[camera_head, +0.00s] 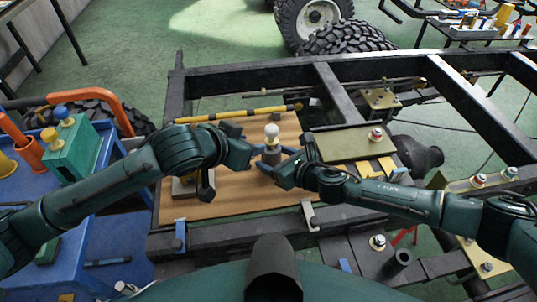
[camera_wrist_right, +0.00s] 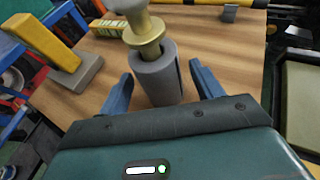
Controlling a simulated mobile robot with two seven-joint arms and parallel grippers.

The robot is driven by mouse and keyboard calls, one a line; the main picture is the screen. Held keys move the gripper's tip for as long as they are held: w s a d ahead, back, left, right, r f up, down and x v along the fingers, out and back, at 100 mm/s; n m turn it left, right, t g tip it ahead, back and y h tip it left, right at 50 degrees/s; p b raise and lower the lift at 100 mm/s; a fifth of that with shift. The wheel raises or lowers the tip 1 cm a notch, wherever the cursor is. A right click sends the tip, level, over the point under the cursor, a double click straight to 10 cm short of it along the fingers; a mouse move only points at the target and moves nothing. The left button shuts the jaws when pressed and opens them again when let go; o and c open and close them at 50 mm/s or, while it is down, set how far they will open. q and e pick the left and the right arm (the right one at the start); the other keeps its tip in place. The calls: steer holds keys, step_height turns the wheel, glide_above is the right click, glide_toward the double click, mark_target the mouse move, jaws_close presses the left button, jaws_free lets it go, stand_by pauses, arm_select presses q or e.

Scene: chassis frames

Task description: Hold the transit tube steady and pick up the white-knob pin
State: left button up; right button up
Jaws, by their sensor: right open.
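The white-knob pin (camera_head: 272,131) stands upright in the grey transit tube (camera_head: 271,156) on the wooden board. In the right wrist view, the pin's pale yellow flanged shaft (camera_wrist_right: 143,30) shows above the tube (camera_wrist_right: 158,80), with the knob cut off at the top edge. My right gripper (camera_head: 281,163) is open, its blue fingers on either side of the tube's lower part, with a gap at each side in the wrist view (camera_wrist_right: 160,88). My left gripper (camera_head: 246,142) is to the left of the tube and pin, its fingers apart; whether it touches the tube is unclear.
A yellow-and-black rod (camera_head: 247,114) lies behind the tube on the board (camera_head: 232,201). A grey block with a yellow upright (camera_wrist_right: 75,72) stands to the left, partly under my left arm. Dark chassis rails (camera_head: 335,92) surround the board. A blue cart (camera_head: 110,235) is at left.

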mark_target(268, 155)
steer(key=shift+x, duration=1.7)
steer(key=c, duration=1.1)
steer(key=shift+c, duration=0.2)
